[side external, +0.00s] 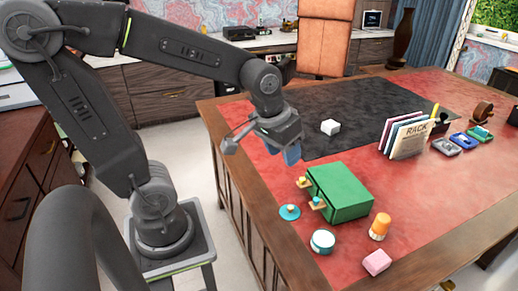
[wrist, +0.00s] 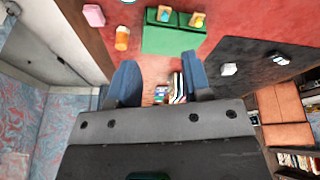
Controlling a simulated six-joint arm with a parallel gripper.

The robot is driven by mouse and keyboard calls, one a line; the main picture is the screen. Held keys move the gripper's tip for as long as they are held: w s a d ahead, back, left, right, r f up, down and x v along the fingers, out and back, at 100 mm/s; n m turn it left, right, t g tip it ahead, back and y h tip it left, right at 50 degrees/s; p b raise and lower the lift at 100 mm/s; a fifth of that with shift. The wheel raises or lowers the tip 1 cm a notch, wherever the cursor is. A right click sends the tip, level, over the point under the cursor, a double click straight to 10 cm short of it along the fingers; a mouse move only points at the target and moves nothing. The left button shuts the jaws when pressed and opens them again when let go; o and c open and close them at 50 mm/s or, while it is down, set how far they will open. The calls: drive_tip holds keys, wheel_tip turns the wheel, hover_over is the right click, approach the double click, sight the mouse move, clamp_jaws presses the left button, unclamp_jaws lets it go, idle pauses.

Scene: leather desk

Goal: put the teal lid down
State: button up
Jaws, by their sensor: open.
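The teal lid (side external: 289,212), a flat disc with a small yellowish knob, lies on the desk left of the green box in the side view. A white jar (side external: 322,241) with a teal rim stands a little nearer the camera, apart from the lid. My gripper (side external: 291,154) is above the desk's left part, up and behind the lid, clear of it. In the wrist view my gripper (wrist: 159,80) has its two blue fingers wide apart with nothing held between them. I cannot make out the lid in the wrist view.
The green box (side external: 343,192) has two small drawers pulled out toward the lid. An orange bottle (side external: 380,226) and pink block (side external: 376,262) stand nearby. A white block (side external: 330,127) lies on the dark mat. A file rack (side external: 408,140) and small trays (side external: 463,140) are farther right.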

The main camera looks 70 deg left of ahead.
drive_tip(key=s+d+r+m+t, duration=0.2)
drive_tip(key=s+r+m, duration=0.1)
drive_tip(key=s, duration=0.4)
drive_tip(key=shift+d+r, duration=0.4)
drive_tip(key=shift+r, duration=0.05)
